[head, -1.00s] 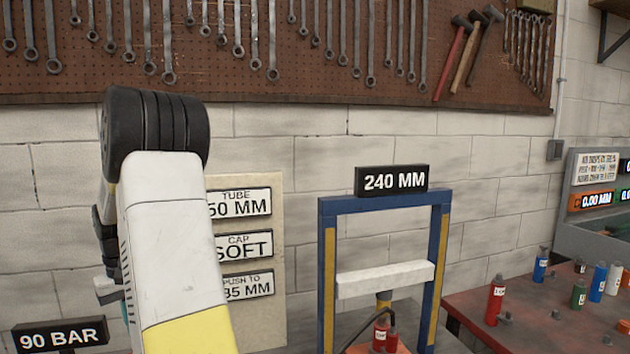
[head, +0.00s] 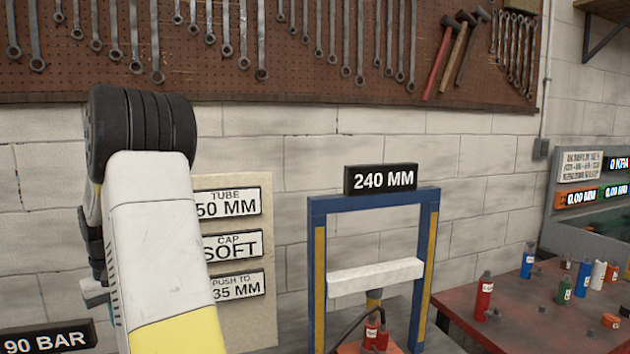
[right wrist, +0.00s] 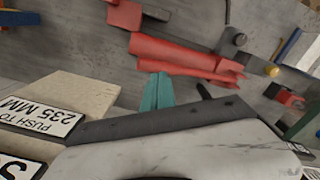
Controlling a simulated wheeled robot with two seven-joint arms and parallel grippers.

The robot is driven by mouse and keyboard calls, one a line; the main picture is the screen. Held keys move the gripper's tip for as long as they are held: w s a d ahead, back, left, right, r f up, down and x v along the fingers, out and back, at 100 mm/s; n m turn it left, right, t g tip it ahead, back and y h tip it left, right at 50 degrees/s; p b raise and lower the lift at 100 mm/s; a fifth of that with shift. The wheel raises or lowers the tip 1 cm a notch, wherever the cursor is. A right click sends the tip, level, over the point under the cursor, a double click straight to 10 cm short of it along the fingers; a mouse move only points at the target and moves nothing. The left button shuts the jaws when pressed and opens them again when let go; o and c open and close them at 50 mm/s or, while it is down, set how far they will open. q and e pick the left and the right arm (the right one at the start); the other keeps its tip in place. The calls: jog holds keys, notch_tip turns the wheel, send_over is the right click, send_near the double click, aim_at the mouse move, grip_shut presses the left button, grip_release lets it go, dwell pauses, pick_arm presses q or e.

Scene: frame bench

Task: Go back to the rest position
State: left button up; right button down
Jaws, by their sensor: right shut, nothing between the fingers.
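My right gripper (right wrist: 157,90) shows in the right wrist view as two teal fingers pressed together, empty. A red metal part (right wrist: 185,58) lies beyond the fingertips on a grey surface; I cannot tell the gap between them. In the head view a white and yellow arm of mine rises at the left, with a black ribbed joint on top. A bit of teal shows at its left edge, and the rest of that gripper is hidden behind the arm. My left gripper is not in view.
A cream sign board (head: 232,305) stands close behind the arm. A blue press frame (head: 318,270) with a 240 MM sign (head: 381,179) stands in the middle. A 90 BAR sign (head: 45,338) is low left. A red table (head: 470,300) with several small bottles is right.

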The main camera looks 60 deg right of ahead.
dwell(0.3)
jog(key=s+a+r+n+t+y, duration=0.1)
jog(key=s+a+r+t, duration=0.2)
jog(key=s+a+r, duration=0.65)
jog(key=s+a+r+t, duration=0.1)
jog(key=s+r, duration=0.1)
jog(key=s, duration=0.4)
jog(key=s+a+r+n+t+y, duration=0.1)
jog(key=s+a+r+t, duration=0.1)
jog(key=s, duration=0.4)
jog(key=shift+s+a+r, duration=0.15)
jog(key=shift+s+r, duration=0.05)
jog(key=c, duration=2.1)
grip_release()
